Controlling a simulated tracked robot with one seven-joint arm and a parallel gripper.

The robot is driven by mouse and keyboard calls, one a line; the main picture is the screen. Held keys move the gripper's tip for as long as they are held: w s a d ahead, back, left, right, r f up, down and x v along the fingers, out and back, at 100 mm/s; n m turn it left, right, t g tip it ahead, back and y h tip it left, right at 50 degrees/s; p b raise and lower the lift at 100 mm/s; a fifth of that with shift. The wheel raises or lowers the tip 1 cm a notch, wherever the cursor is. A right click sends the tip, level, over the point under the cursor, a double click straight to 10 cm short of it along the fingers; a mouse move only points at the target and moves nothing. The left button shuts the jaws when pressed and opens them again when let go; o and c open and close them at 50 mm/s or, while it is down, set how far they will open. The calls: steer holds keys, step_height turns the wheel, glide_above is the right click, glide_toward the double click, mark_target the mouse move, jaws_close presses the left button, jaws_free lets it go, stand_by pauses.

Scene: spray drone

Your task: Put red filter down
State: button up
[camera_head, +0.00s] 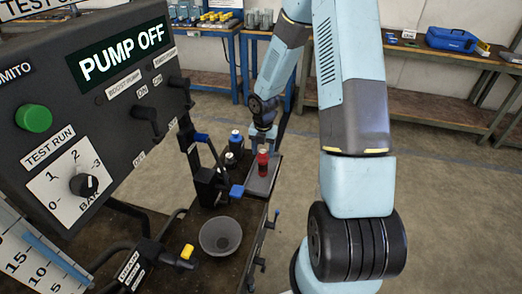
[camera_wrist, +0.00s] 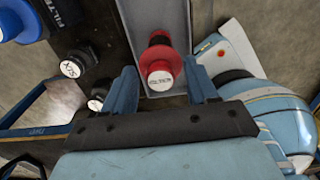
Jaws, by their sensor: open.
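The red filter (camera_head: 263,162) with dark bands stands upright on a narrow grey tray (camera_head: 272,182) at the bench's right side. In the wrist view, the red filter (camera_wrist: 159,48) shows its white, labelled end between the two blue fingers, in the grey tray (camera_wrist: 181,14). My gripper (camera_wrist: 163,86) is open, with one finger on each side of the filter. The right finger looks very close to it; I cannot tell whether they touch. In the head view, my gripper (camera_head: 264,134) is just above and behind the filter, its fingertips hard to make out.
White-topped black fittings (camera_head: 236,142) stand left of the tray. A blue-handled valve (camera_head: 236,191) and a grey bowl (camera_head: 221,237) are in front. The control panel (camera_head: 90,100) reading "PUMP OFF" fills the left. Open floor (camera_head: 450,190) lies right.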

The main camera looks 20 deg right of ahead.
steer(key=shift+r, duration=0.1)
steer(key=s+r+m+t+h, duration=0.1)
steer(key=s+r+m, duration=0.25)
steer(key=r, duration=0.75)
steer(key=s+r+m+h, duration=0.15)
steer(key=r+m, duration=0.35)
steer(key=r, duration=0.7)
steer(key=s+r+m+t+y, duration=0.1)
steer(key=s+r+m+t, duration=0.1)
steer(key=s+r+m, duration=0.6)
steer(key=s+r+m+t+y, duration=0.1)
steer(key=s+r+m+t, duration=0.1)
steer(key=s+r+m, duration=0.6)
steer(key=s+a+m, duration=0.1)
steer(key=s+m, duration=0.3)
steer(key=s, duration=0.2)
steer(key=shift+m+t, duration=0.3)
steer(key=shift+m, duration=0.05)
